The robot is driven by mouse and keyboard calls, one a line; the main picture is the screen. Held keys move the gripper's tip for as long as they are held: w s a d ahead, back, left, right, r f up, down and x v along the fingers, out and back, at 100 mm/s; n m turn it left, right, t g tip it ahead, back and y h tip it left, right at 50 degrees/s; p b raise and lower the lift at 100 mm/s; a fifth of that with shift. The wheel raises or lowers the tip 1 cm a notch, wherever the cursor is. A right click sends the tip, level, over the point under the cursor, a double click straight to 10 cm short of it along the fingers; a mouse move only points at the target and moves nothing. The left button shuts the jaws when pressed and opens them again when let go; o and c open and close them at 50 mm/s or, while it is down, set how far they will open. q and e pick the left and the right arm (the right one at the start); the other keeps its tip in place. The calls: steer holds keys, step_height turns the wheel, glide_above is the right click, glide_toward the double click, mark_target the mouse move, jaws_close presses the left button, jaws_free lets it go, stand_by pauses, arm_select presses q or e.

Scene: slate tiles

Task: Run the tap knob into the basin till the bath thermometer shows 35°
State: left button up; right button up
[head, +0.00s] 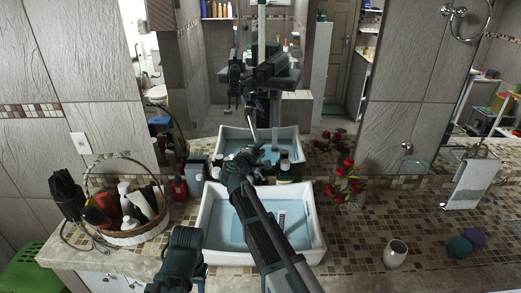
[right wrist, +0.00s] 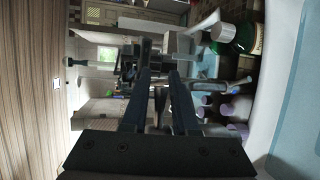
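The white basin (head: 207,232) holds blue water and stands on the counter. A small pale strip (head: 282,222) in it may be the bath thermometer; its reading is too small to tell. My right arm reaches across the basin to its back edge, and my right gripper (head: 247,156) is there, hiding most of the tap and its knob. In the right wrist view the fingers of my right gripper (right wrist: 160,75) stand apart with a narrow gap. I cannot make out the knob between them or whether they touch it.
A wicker basket (head: 135,236) with bottles stands left of the basin, a dark holder (head: 70,195) beside it. Small bottles (head: 194,175) line the basin's back left. Red flowers (head: 346,180) and a white cup (head: 395,253) are on the right. A mirror is behind.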

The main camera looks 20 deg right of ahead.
jaws_close()
steer(key=shift+s+m+g+h, duration=0.1)
steer(key=shift+m+g+h, duration=0.2)
steer(key=shift+h, duration=0.1)
steer(key=shift+s+a+m+g+h, duration=0.15)
steer(key=shift+s+m+g+h, duration=0.65)
steer(key=shift+m+g, duration=0.75)
steer(key=shift+s+a+m+g+h, duration=0.15)
steer(key=shift+s+m+g+h, duration=0.5)
steer(key=shift+m+g+h, duration=0.85)
steer(key=shift+s+a+m+g+h, duration=0.25)
steer(key=shift+s+m+g, duration=0.65)
steer(key=shift+g, duration=1.15)
steer(key=shift+w+d+m, duration=0.1)
steer(key=shift+m, duration=0.15)
steer(key=shift+o, duration=1.6)
jaws_free()
